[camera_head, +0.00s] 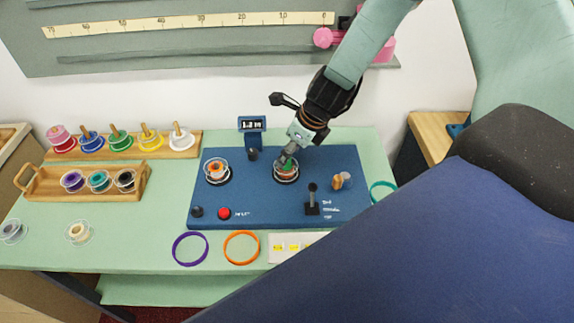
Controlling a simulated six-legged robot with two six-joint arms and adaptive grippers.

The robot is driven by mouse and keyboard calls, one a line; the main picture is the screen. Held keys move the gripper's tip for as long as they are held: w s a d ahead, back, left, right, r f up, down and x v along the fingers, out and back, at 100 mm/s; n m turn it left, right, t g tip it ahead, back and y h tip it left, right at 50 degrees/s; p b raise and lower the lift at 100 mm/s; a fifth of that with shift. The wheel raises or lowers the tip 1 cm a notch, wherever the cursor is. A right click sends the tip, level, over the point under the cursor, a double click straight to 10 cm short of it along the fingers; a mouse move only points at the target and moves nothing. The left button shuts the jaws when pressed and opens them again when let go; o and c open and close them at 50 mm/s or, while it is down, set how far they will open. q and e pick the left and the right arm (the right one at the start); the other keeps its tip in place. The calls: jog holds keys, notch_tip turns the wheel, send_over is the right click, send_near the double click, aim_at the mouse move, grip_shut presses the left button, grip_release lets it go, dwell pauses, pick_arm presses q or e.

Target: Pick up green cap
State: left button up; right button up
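A small patch of green, which looks like the green cap (288,165), shows on the right-hand clear spool (285,176) on the blue board. My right gripper (289,157) points down onto this spool from above, with its fingertips at the green part. The fingers hide much of it, and I cannot tell whether they are closed on it. My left gripper is not in view.
The blue board (330,175) also bears an orange-centred spool (216,170), a small display (252,124), a red button (224,213) and a black lever (312,200). Purple (190,249) and orange (241,247) rings lie in front. A wooden tray (76,187) of spools stands left.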

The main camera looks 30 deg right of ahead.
jog(key=shift+b+x, duration=0.7)
jog(key=shift+x, duration=0.25)
jog(key=shift+w+f, duration=0.2)
jog(key=shift+f, duration=0.15)
jog(key=shift+r, duration=0.1)
